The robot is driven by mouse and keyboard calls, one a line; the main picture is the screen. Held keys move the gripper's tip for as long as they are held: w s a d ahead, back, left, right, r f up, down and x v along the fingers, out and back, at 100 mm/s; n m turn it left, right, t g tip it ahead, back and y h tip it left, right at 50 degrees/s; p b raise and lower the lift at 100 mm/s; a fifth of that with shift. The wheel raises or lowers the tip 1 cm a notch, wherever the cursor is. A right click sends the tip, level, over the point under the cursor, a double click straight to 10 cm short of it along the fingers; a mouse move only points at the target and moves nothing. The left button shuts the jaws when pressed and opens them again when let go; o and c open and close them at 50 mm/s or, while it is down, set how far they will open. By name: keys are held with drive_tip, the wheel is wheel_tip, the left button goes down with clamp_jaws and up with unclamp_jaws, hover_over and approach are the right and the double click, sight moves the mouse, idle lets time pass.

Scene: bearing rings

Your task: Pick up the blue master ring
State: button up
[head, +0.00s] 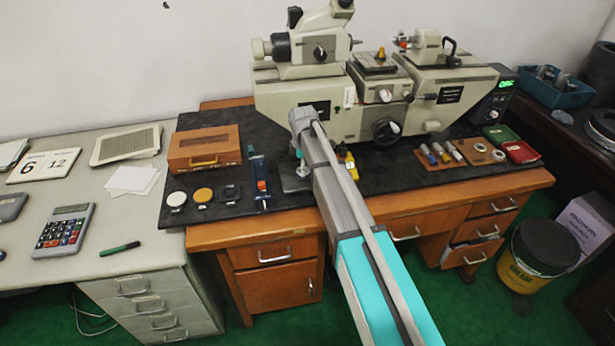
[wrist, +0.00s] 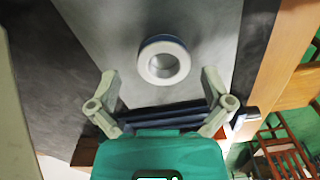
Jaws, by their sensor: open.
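The blue master ring (wrist: 183,62) lies on a grey plate (wrist: 100,30) in the wrist view. It shows a pale top face, a dark blue outer side and an open bore. My gripper (wrist: 159,74) is open in the wrist view, one finger to each side below the ring in the picture. No contact with the ring shows. In the head view my gripper (head: 302,170) hangs over the grey plate (head: 293,184) at the bench's front; the ring cannot be made out there.
A large measuring machine (head: 330,95) stands behind my gripper. A blue upright tool (head: 259,180) and small round discs (head: 203,195) are to the left, with a wooden box (head: 204,148). A wooden tray of small parts (head: 440,163) lies to the right.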

drive_tip(key=shift+f, duration=0.55)
drive_tip(key=shift+c, duration=0.3)
drive_tip(key=c, duration=1.1)
drive_tip(key=shift+r, duration=0.15)
drive_tip(key=shift+c, duration=0.2)
wheel_tip(320, 180, up, 3)
drive_tip(key=shift+f+p, duration=0.2)
drive_tip(key=shift+p, duration=1)
drive_tip(key=s+d+r+p, duration=0.1)
drive_tip(key=s+r+p, duration=0.9)
drive_tip(key=s, duration=0.4)
drive_tip(key=shift+d, duration=0.35)
drive_tip(key=shift+r, duration=0.1)
